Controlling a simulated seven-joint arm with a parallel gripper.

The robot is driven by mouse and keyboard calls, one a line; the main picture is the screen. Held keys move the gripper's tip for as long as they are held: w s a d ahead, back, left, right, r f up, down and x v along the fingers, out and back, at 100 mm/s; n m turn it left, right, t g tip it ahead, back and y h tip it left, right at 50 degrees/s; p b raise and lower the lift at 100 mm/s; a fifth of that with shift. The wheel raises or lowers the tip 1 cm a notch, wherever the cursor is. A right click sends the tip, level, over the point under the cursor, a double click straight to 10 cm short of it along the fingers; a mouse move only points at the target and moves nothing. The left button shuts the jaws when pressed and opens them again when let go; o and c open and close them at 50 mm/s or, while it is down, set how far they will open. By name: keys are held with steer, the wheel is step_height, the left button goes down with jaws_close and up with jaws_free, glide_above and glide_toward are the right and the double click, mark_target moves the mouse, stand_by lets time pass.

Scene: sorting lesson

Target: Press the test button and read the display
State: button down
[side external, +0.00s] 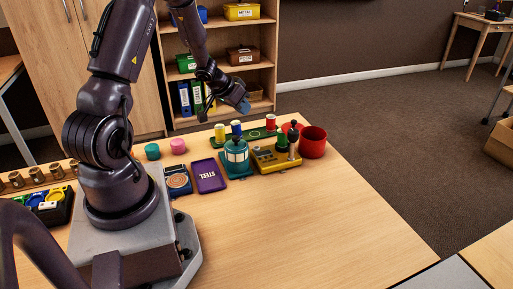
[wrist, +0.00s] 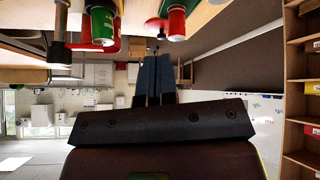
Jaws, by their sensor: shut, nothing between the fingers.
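A yellow device (side external: 266,163) sits on the table right of the teal jar, with a small dark panel on top that may be the display. Its button and any reading are too small to make out. A dark post with a round black knob (side external: 293,134) stands at its right end. My gripper (side external: 243,106) is raised above and behind the device, apart from it, in the side view. In the wrist view my gripper's blue fingers (wrist: 153,76) are together with nothing between them. That view appears upside down, and the device cannot be clearly picked out there.
A red bin (side external: 313,145) stands right of the device. A green strip (side external: 257,134) with red, blue and green cans lies behind it. The teal jar (side external: 236,160), purple STEEL tray (side external: 208,176) and a dial device (side external: 178,183) are left. The table's front right is clear.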

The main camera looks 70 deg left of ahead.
mark_target(256, 148)
steer(key=d+h, duration=0.1)
steer(key=w+d+r+t+h, duration=0.1)
steer(key=d+h, duration=0.1)
steer(key=w+d+h, duration=0.1)
steer(key=d, duration=0.1)
steer(key=shift+r+n+h, duration=0.25)
steer(key=shift+n+h, duration=0.05)
steer(key=shift+n, duration=0.1)
steer(key=shift+t, duration=0.3)
steer(key=shift+f, duration=4.45)
steer(key=shift+f, duration=0.1)
steer(key=shift+f, duration=0.3)
